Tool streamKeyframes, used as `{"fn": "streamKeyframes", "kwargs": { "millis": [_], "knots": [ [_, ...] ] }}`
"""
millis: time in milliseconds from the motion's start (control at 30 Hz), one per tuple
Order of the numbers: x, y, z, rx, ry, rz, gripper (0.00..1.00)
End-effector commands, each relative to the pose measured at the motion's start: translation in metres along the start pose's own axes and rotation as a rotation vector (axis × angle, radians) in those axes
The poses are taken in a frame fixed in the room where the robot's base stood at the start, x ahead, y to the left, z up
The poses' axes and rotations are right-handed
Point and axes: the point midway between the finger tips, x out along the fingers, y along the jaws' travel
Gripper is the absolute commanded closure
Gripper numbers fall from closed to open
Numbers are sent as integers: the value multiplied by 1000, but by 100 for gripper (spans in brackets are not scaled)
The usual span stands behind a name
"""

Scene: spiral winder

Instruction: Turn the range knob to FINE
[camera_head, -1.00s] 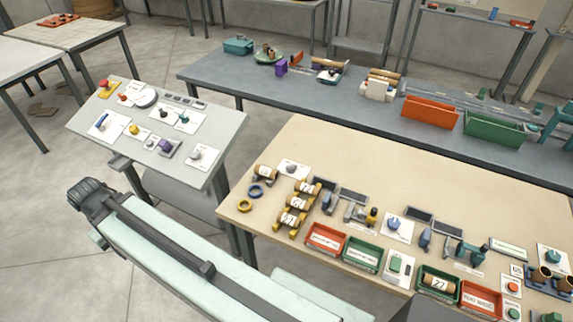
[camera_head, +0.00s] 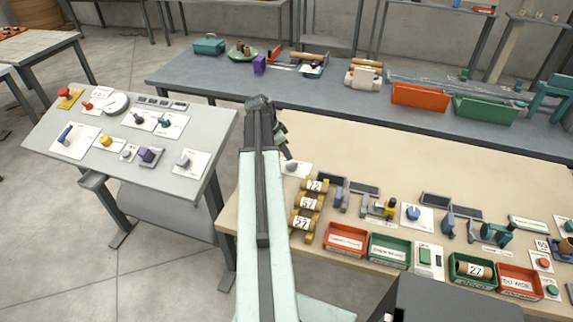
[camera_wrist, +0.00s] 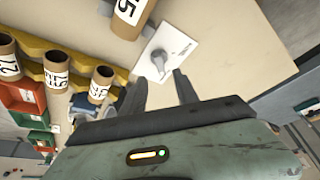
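A grey knob (camera_head: 291,166) on a white plate sits near the back left corner of the beige table. It also shows in the wrist view, where the grey knob (camera_wrist: 158,61) has its pointer arm angled down the picture on the white plate (camera_wrist: 180,47). The plate's lettering is too small to read, so I cannot tell its setting or confirm it is the range knob. My gripper (camera_wrist: 160,84) is open and empty, its two fingers apart just below the knob in the wrist view. In the head view my gripper (camera_head: 286,149) is beside that plate, partly hidden by my arm.
Numbered rolls lie on a yellow rack (camera_head: 304,227). Red (camera_head: 347,240) and green (camera_head: 390,250) trays line the front. A sloped grey panel (camera_head: 205,130) at left carries other knobs. The table behind the plate is clear.

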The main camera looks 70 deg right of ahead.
Motion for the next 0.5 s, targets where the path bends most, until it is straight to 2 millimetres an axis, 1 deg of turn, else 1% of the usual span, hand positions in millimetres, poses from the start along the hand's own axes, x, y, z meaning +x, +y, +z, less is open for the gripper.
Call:
{"fn": "streamKeyframes", "kwargs": {
  "millis": [67,167,500],
  "knots": [
    [3,0,1,-2,0,-1,64],
    [13,0,3,-3,-1,-1,64],
    [71,-1,5,-5,-2,0,64]
  ]
}}
